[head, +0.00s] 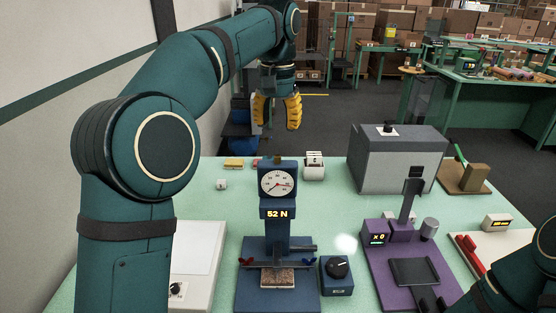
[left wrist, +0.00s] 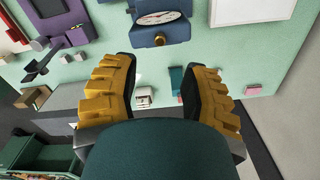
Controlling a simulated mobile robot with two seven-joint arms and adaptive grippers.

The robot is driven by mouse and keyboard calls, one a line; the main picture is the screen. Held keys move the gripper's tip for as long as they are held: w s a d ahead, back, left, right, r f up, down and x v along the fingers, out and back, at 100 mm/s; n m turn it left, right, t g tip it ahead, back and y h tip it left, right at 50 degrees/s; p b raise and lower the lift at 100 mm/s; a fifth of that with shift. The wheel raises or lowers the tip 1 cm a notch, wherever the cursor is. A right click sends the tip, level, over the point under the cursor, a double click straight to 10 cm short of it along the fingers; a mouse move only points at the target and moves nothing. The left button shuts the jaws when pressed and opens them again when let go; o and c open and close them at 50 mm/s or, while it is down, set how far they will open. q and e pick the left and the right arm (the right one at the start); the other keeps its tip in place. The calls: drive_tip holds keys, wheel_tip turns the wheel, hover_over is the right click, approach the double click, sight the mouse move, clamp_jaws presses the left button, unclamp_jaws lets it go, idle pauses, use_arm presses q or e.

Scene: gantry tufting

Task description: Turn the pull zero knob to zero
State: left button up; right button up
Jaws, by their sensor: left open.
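The blue pull tester (head: 277,222) stands at the front middle of the table, with a round white dial (head: 277,183) and a display reading 52 N. A blue box with a black round knob (head: 337,267) sits just right of its base. A small brass-coloured knob (left wrist: 159,40) shows on the tester head in the left wrist view. No label tells me which knob is the zero one. My left gripper (head: 277,112) is open and empty, pointing down above and behind the tester; its yellow fingers (left wrist: 158,68) show apart. My right gripper is out of view.
A purple stand (head: 385,262) and a grey machine (head: 400,165) stand to the right. A white roll unit (head: 314,166) and small blocks (head: 234,163) lie at the table's back. A white device (head: 195,262) is at the left.

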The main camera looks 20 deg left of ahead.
sight(277, 155)
use_arm(q)
wheel_tip(277, 155, down, 9)
drive_tip(key=shift+r+b, duration=0.1)
drive_tip(key=shift+b, duration=1.15)
drive_tip(key=shift+o, duration=0.3)
clamp_jaws()
